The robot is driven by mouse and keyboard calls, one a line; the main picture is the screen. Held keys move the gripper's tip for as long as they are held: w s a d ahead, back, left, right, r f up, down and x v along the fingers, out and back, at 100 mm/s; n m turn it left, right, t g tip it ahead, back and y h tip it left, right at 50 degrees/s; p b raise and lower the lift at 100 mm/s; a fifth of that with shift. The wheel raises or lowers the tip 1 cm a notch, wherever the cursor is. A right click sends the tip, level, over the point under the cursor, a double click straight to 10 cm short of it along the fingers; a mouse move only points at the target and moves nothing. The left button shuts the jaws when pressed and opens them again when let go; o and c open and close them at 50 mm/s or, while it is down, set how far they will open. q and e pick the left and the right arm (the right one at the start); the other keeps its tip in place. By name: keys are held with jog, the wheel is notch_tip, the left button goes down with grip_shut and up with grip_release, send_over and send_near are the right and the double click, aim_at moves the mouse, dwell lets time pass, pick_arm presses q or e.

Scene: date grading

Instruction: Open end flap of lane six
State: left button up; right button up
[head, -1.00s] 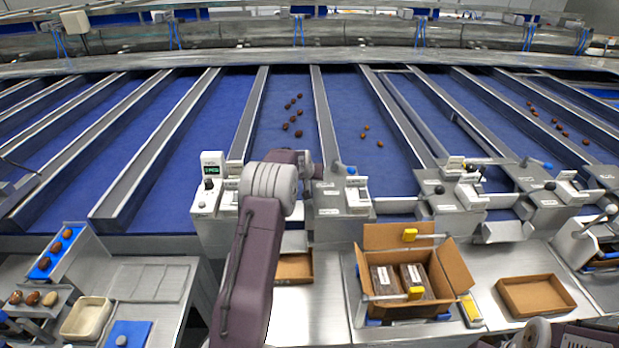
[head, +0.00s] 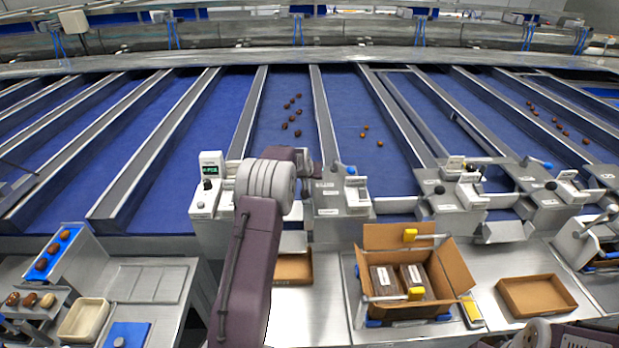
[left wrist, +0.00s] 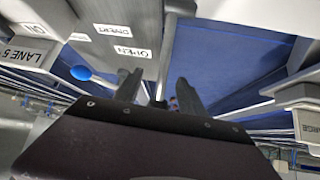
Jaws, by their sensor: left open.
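A grey bar (left wrist: 167,50) stands ahead of the gap, beside a grey housing (left wrist: 118,50) with labels reading OPEN and DIVERT. I cannot tell whether the fingers touch it. A LANE 5 plate (left wrist: 27,53) and a blue knob (left wrist: 80,72) are at left. The flap cannot be made out clearly. My right gripper is not in view.
Blue lanes run away behind the control boxes, with dates (head: 298,133) on some. A control box (head: 340,197) stands right of my wrist. An open carton (head: 452,258) with packs and an empty tray (head: 537,294) stand at the front right.

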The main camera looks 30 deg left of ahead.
pick_arm(q)
jog(key=b+v, duration=0.1)
jog(key=v, duration=0.6)
jog(key=shift+s+r, duration=0.1)
jog(key=w+d+r+m, duration=0.1)
jog(key=d+r, duration=0.2)
jog(key=d, duration=0.2)
jog(key=s+d+f+m+h, duration=0.1)
jog(key=s+d+m+h, duration=0.1)
jog(key=s+d, duration=0.6)
jog(key=s+d+f+g, duration=0.2)
jog(key=s+f, duration=0.2)
jog(key=s, duration=0.4)
jog(key=s+d+f+g, duration=0.2)
jog(key=s+d+f, duration=0.1)
jog(key=s, duration=0.5)
jog(key=s+d+f+m+g+h, duration=0.1)
jog(key=s+d+f+g, duration=0.2)
jog(key=s, duration=0.6)
notch_tip(320, 180, down, 2)
jog(key=shift+f, duration=0.15)
